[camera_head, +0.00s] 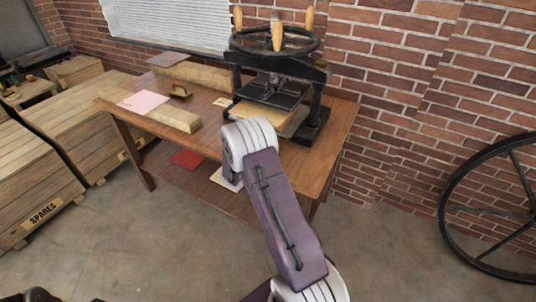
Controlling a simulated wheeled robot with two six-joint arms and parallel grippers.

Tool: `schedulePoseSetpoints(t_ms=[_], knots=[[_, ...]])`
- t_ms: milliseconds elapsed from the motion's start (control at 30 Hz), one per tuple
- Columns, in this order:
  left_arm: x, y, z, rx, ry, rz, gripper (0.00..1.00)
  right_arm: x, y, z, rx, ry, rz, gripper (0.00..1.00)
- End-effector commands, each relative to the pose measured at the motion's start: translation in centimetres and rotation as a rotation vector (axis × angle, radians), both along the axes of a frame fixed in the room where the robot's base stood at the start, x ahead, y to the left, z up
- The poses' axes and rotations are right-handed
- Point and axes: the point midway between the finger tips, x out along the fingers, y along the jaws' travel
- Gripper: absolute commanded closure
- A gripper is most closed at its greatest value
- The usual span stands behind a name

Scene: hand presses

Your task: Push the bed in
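A black hand press (318,85) stands on the wooden table against the brick wall. It has a round handwheel (258,50) with wooden grips. A dark flat plate (270,93) sits under its screw. The pale wooden bed (285,122) sticks out toward me below that plate. My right arm comes up from the bottom and its white-capped joint covers the bed's front left part. I cannot see the fingers of my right gripper; they are hidden by the arm. I cannot tell whether the arm touches the bed.
The wooden table (335,125) also holds a long wooden block (180,119), a pink sheet (143,102) and a brass-coloured tool (179,92). A red item (187,158) lies on the shelf below. Crates (40,190) stand left; a large spoked wheel (447,210) leans right. The floor between is clear.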

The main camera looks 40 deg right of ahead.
Motion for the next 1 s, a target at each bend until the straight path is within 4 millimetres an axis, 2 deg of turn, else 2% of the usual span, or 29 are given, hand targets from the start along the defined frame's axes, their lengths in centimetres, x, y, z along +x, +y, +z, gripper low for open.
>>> schedulePoseSetpoints(t_ms=[200,533,567,600,633,900,1000], knots=[[0.01,0.00,-0.46,0.000,0.000,0.000,0.57,0.34,-0.81,-0.01,0.000,-0.001,0.000,1.00],[0.00,0.00,-0.42,0.000,0.000,0.000,0.57,0.38,-0.81,0.04,0.000,-0.001,0.001,1.00],[0.00,0.00,-0.42,0.000,0.000,0.000,0.57,0.38,-0.81,0.04,0.000,-0.001,0.001,0.84],[0.00,0.00,-0.43,0.000,0.000,0.000,0.57,0.38,-0.81,0.04,0.000,-0.001,0.001,0.73],[0.00,0.00,-0.43,0.000,0.000,0.000,0.57,0.38,-0.81,0.04,0.000,-0.001,0.001,0.68],[0.00,0.00,-0.43,0.000,0.000,0.000,0.57,0.36,-0.77,0.02,0.000,0.000,0.001,0.68],[0.00,0.00,-0.42,0.000,0.000,0.000,0.57,0.14,-0.02,0.17,0.001,0.000,0.002,0.68]])
